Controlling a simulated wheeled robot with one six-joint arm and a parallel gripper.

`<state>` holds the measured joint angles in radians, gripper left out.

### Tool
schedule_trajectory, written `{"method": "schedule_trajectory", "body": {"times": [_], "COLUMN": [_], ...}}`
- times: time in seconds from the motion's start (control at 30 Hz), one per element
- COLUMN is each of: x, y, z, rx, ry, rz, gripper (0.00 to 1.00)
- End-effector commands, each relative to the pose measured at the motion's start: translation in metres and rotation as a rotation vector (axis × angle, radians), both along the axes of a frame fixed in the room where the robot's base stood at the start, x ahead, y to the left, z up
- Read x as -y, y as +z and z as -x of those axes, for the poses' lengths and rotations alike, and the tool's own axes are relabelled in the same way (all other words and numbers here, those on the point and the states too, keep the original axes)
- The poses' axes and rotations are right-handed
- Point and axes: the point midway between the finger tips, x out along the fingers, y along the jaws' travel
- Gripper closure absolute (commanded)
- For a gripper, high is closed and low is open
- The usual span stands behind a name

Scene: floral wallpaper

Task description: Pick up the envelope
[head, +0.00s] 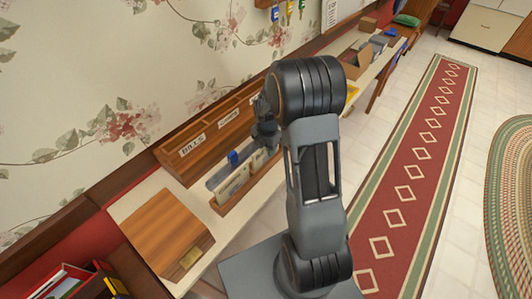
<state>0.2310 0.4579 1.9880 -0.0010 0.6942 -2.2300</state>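Cream envelope-like papers (236,182) stand upright in a low wooden holder (224,209) on the narrow side table. I cannot tell which of them is the envelope, or whether they are separate pieces. My gripper (266,132) is at the end of my dark grey arm, just above and behind the holder. Its fingertips are small and partly hidden by the arm, so I cannot tell whether it is open or shut. A grey bar with a small blue piece (233,158) lies just behind the papers.
A wooden letter sorter (190,158) with labels such as "BILLS" stands against the floral wall. A wooden box (168,236) sits at the table's near end. Keys (289,10) hang above. Boxes (359,62) stand farther along. A red runner rug (409,190) covers clear floor at right.

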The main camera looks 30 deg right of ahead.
Motion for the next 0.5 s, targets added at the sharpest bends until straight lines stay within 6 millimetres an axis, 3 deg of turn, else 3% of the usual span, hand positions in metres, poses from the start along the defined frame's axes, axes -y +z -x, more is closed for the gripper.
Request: {"method": "schedule_trajectory", "body": {"times": [0.17,0.5], "x": [0.0000,0.0000], "y": [0.0000,0.0002], "z": [0.0001,0.0001], "rx": [0.000,0.000], "ry": [0.000,0.000], "rz": [0.000,0.000], "gripper": [0.63,0.95]}}
